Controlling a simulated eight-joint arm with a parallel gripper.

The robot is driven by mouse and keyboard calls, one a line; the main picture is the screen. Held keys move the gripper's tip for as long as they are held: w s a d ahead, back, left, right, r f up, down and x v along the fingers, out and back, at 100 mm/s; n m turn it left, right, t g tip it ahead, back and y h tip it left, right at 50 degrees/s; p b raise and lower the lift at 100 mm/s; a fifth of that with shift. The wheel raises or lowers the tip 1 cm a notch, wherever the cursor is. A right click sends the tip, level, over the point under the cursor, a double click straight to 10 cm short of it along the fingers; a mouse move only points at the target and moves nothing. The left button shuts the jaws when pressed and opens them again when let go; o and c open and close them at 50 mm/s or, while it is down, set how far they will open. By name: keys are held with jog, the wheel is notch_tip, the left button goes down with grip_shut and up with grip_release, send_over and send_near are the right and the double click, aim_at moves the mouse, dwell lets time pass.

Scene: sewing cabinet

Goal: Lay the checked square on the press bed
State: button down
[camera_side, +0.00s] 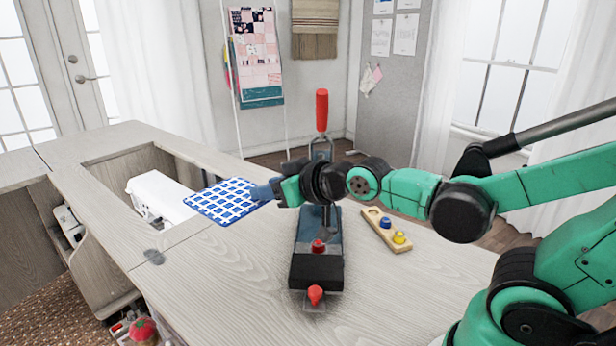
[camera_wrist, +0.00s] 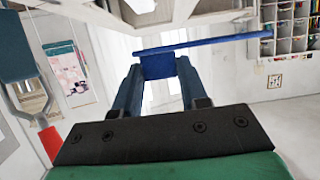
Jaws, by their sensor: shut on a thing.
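The checked square (camera_side: 221,202) is blue and white and lies about flat in the air, above the left part of the worktop. My gripper (camera_side: 263,192) is shut on its right edge in the side view. In the wrist view the square shows nearly edge-on as a thin blue strip (camera_wrist: 205,42) at the fingertips (camera_wrist: 158,66). The press (camera_side: 315,270) stands on the worktop to the right of the square, with a dark blue bed (camera_side: 329,222) and a raised red-handled lever (camera_side: 322,112). My wrist hides part of the press.
A wooden tray (camera_side: 374,228) with a blue and a yellow knob sits right of the press. A white machine (camera_side: 158,196) sits in the cabinet opening at left. The front worktop (camera_side: 220,285) is clear. A patchwork quilt (camera_side: 256,50) hangs behind.

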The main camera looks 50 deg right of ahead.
aim_at(236, 213)
jog(key=shift+w+a+f, duration=0.15)
jog(key=shift+a+f, duration=0.1)
jog(key=shift+a, duration=0.15)
jog(key=a+f+h, duration=0.1)
jog(key=a+f+m+h, duration=0.1)
jog(key=a, duration=0.1)
jog(key=w+a+m, duration=0.1)
jog(key=shift+a+f+h, duration=0.2)
jog(key=shift+f+h, duration=0.2)
jog(key=shift+w+a+r+m+g+h, duration=0.1)
jog(key=shift+a+m+g+h, duration=0.1)
jog(key=shift+m+h, duration=0.3)
jog(key=shift+w+a+r+m+g+h, duration=0.1)
jog(key=shift+a+m+g+h, duration=0.1)
jog(key=shift+m+h, duration=0.25)
jog(key=s+a+r+m+g+h, duration=0.1)
jog(key=a+r+m+g+h, duration=0.3)
jog(key=r+m+g+h, duration=0.1)
jog(key=shift+s+a+m+h, duration=0.2)
jog(key=shift+m+h, duration=0.55)
jog(key=shift+m, duration=0.3)
jog(key=shift+f, duration=0.1)
notch_tip(236, 213, down, 20)
jog(key=shift+r, duration=0.2)
